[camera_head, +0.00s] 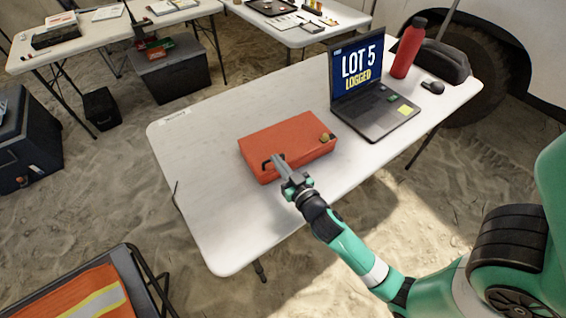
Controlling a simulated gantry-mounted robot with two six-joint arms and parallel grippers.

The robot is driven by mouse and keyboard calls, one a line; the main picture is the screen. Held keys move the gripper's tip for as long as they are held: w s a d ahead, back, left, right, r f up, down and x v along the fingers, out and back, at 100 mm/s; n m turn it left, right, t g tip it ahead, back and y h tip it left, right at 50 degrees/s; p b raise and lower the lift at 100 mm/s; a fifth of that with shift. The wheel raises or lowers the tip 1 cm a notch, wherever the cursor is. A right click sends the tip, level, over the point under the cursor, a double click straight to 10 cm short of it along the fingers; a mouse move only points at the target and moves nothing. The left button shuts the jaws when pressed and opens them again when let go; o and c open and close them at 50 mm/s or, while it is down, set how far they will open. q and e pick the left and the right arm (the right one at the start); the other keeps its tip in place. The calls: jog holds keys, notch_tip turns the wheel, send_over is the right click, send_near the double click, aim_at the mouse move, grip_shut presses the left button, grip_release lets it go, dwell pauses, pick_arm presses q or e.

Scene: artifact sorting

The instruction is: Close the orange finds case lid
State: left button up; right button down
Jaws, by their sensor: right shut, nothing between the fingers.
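The orange finds case (285,138) lies on the white folding table (215,225), left of the laptop. Its top looks flat, with the lid down. A dark latch or handle shows on its front left, and a small round brownish piece sits at its front right. My right gripper (277,162) is shut and empty at the case's front edge, by the dark latch. I cannot tell whether the fingertips touch the case. My left gripper is not in view.
A laptop (373,112) reading "LOT 5 LOGGED" stands right of the case. A red bottle (408,48), a mouse (432,87) and a dark bag are at the table's far right. The table's left part is clear. A chair with an orange vest (85,300) is at lower left.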

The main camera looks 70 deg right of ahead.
notch_tip(320, 180, up, 5)
jog(key=p, duration=0.4)
jog(key=b+v, duration=0.3)
jog(key=v, duration=0.7)
jog(key=shift+s+a+f, duration=0.25)
jog(key=shift+s+f, duration=0.05)
jog(key=shift+f, duration=0.35)
jog(key=shift+r, duration=0.1)
